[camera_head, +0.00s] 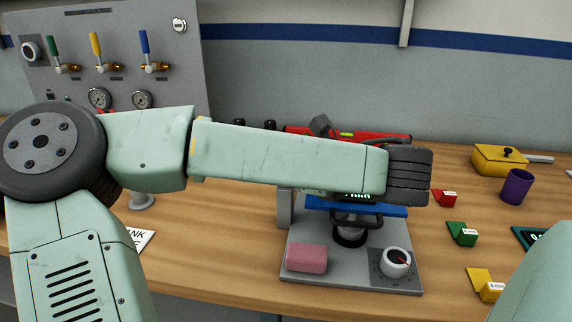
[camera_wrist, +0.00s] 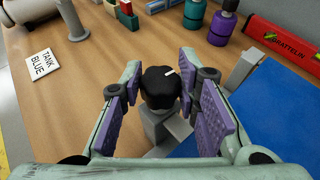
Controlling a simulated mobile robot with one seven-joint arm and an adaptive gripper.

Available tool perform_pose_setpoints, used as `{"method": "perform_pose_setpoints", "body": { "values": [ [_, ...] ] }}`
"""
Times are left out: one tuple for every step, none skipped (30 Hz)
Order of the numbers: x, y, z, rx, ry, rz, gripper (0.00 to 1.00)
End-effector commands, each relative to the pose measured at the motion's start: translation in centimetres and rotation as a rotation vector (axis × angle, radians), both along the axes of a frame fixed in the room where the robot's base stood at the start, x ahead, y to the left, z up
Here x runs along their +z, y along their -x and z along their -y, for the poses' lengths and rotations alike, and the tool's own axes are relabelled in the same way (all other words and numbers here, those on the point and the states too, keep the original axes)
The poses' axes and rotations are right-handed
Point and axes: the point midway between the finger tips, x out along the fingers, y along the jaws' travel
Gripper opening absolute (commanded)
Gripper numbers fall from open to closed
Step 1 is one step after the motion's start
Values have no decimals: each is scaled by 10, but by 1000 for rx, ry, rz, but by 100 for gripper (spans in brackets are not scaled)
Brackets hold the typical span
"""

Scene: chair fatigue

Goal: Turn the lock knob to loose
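A black round knob (camera_wrist: 160,86) with a white mark on its top sits on a grey post in the wrist view. My gripper (camera_wrist: 162,98) has its two purple-padded fingers apart, one on each side of this knob. Thin gaps seem to show beside the knob; I see no clear contact. In the head view my arm hides this knob and most of my gripper.
A "TANK BLUE" card (camera_wrist: 43,67) lies at left in the wrist view. Red, green and yellow blocks, a purple cup (camera_head: 516,187) and a yellow box (camera_head: 498,160) stand at right. A valve panel (camera_head: 110,50) stands at the back left.

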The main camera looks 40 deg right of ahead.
Motion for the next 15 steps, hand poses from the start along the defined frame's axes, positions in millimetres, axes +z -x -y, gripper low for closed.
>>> {"method": "perform_pose_setpoints", "body": {
  "values": [
    [0, 0, 0, 0, 0, 0, 34],
    [0, 0, 0, 0, 0, 0, 36],
    [0, 0, 0, 0, 0, 0, 38],
    [0, 0, 0, 0, 0, -1, 40],
    [0, 0, 0, 0, 0, -1, 42],
    [0, 0, 0, 0, 0, -1, 45],
    [0, 0, 0, 0, 0, -1, 47],
    [0, 0, 0, 0, 0, -1, 49],
    [0, 0, 0, 0, 0, -1, 50],
    [0, 0, 0, 0, 0, -1, 50],
    [0, 0, 0, 0, 0, -1, 50],
    [0, 0, 0, 0, 0, -1, 50],
    [0, 0, 0, 0, 0, -1, 50],
    [0, 0, 0, 0, 0, -1, 50],
    [0, 0, 0, 0, 0, -1, 50]
  ]
}}
